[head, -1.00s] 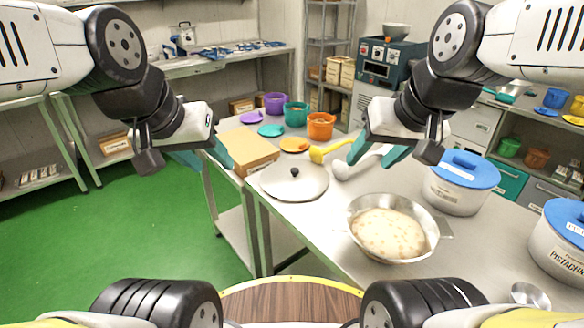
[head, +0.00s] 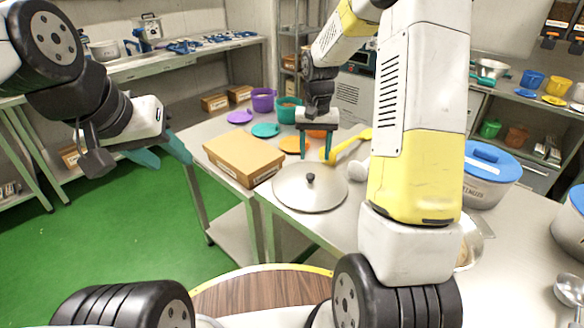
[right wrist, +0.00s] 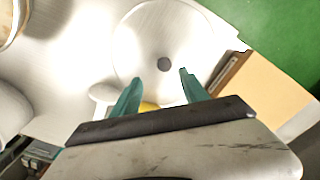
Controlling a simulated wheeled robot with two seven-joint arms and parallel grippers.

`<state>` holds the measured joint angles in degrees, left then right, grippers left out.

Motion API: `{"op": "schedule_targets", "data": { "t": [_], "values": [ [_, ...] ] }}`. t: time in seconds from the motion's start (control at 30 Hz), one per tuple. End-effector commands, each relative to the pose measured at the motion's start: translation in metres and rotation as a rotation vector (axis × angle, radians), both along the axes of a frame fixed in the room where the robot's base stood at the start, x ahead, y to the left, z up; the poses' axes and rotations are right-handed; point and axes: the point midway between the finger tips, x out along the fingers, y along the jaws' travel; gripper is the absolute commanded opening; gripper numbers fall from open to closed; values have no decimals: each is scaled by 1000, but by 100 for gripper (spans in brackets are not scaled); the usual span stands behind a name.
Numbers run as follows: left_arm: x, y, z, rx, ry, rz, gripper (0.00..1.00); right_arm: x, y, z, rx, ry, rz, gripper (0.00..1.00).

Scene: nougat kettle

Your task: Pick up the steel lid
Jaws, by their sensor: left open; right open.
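The steel lid (head: 292,192) lies flat on the steel table in the head view, a round disc with a dark knob (head: 310,178) at its centre. It also shows in the right wrist view (right wrist: 150,40), with the knob (right wrist: 164,64) just beyond and between the fingertips. My right gripper (head: 315,157) is open and empty, pointing down above the far side of the lid, apart from the knob. It shows in the right wrist view (right wrist: 160,79) too. My left gripper (head: 172,158) is open and empty over the floor to the left of the table.
A cardboard box (head: 240,158) lies left of the lid. A blue-lidded pot (head: 488,180) is at right. My right arm mostly hides the steel bowl (head: 474,243).

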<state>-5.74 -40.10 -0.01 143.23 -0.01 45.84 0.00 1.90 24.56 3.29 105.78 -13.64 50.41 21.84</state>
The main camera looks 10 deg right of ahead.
Motion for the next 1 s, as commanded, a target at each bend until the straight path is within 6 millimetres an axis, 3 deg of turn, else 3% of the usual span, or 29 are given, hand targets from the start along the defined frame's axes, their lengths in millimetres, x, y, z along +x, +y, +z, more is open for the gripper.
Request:
{"op": "schedule_targets", "data": {
  "t": [0.6,0.9,0.93,1.0],
  "values": [
    [0,0,0,0,0,0,44,-1,8,-75,0,7,-2,52],
    [0,0,0,0,0,0,44,0,8,-81,-1,4,-1,52],
    [0,0,0,0,0,0,44,0,8,-81,-1,4,-1,50],
    [0,0,0,0,0,0,44,0,8,-81,-1,4,-1,36]
  ]
}}
